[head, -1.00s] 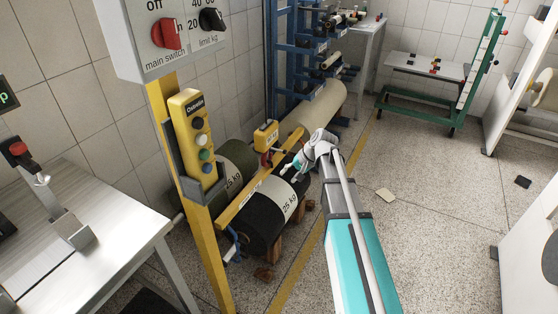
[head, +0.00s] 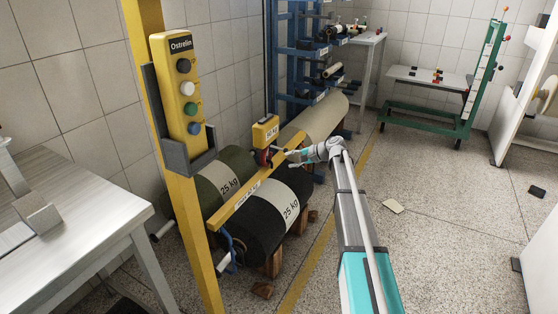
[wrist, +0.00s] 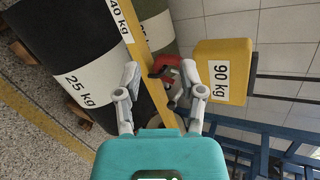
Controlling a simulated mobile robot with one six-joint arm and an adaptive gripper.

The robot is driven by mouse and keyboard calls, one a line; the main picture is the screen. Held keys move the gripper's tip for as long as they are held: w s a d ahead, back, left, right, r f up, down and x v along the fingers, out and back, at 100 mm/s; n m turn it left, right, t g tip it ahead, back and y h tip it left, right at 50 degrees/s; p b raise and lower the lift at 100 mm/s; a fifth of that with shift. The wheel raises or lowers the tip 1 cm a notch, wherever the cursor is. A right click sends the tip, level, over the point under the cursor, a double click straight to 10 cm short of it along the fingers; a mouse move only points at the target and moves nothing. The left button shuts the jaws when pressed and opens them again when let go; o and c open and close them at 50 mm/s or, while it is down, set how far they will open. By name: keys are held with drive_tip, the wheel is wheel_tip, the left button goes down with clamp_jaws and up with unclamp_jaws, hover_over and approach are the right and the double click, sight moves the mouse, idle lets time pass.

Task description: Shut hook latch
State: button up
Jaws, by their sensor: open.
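The red hook (head: 263,156) hangs under a yellow block (head: 265,131) and meets the yellow beam (head: 245,195) lying above the rolls. In the wrist view the hook (wrist: 165,64) is red with a dark lower part, beside the yellow block marked 90 kg (wrist: 222,72). Its latch is too small to tell open or shut. My gripper (head: 290,157) is just right of the hook in the head view. In the wrist view my gripper (wrist: 160,73) is open, its fingers apart with the hook showing between them, nearer the right finger. I cannot tell whether they touch.
A black roll (head: 262,228) and an olive roll (head: 213,182), each with a 25 kg band, lie under the beam. A yellow post with a button pendant (head: 183,95) stands left. A blue rack (head: 297,60) is behind. Floor to the right is mostly clear.

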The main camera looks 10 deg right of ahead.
sight(280, 149)
drive_tip(key=w+d+f+m+t+y+b, duration=0.1)
drive_tip(key=w+d+f+m+t+b, duration=0.1)
drive_tip(key=w+d+f+b, duration=0.2)
drive_tip(key=w+d+f+m+t+y+b, duration=0.2)
drive_tip(key=w+d+f+b, duration=0.3)
drive_tip(key=w+b, duration=0.6)
drive_tip(key=shift+w+d+f+m+t+b, duration=0.25)
drive_tip(key=shift+d+m+t+b, duration=0.3)
drive_tip(key=shift+m, duration=0.25)
drive_tip(key=shift+a, duration=0.15)
drive_tip(key=x, duration=1.3)
drive_tip(key=shift+w+a, duration=0.2)
drive_tip(key=shift+a, duration=0.1)
clamp_jaws()
drive_tip(key=shift+a, duration=0.2)
